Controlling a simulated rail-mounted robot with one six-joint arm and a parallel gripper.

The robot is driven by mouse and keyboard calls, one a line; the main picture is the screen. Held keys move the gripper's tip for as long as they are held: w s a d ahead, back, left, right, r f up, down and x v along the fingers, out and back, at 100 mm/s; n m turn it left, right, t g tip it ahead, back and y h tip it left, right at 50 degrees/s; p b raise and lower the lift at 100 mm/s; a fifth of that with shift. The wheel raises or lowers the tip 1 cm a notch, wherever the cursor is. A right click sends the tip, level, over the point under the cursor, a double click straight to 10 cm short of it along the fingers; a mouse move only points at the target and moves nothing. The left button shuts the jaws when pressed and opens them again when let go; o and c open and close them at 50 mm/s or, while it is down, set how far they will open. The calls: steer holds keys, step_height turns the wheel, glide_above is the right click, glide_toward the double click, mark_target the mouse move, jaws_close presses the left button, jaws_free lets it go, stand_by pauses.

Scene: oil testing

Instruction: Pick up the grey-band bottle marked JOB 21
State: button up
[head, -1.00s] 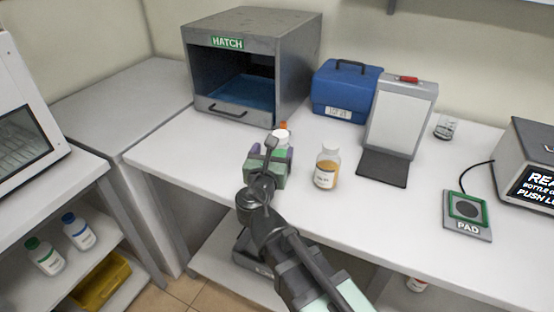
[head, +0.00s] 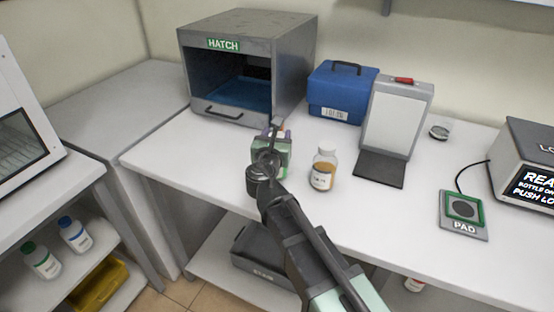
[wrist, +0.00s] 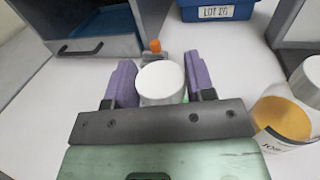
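My gripper (head: 273,138) is low over the white bench in front of the hatch. In the wrist view its two purple fingers (wrist: 160,82) stand on either side of a white-capped bottle (wrist: 161,82). The fingers look close against it, but whether they grip it is unclear. This bottle's band and label are hidden. A second bottle (head: 323,170), with amber contents and a white label, stands upright to the right of my gripper. It also shows at the right edge of the wrist view (wrist: 285,122), its label only partly visible. I cannot read a job number on either bottle.
The open grey hatch (head: 210,98) is behind my gripper. A small orange-topped item (wrist: 155,46) stands just beyond the fingers. A blue box (head: 342,92), a clipboard stand (head: 397,120) and a pad (head: 464,213) are to the right. The bench front between bottle and pad is clear.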

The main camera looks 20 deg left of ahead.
jaws_close()
steer(key=shift+r, duration=0.1)
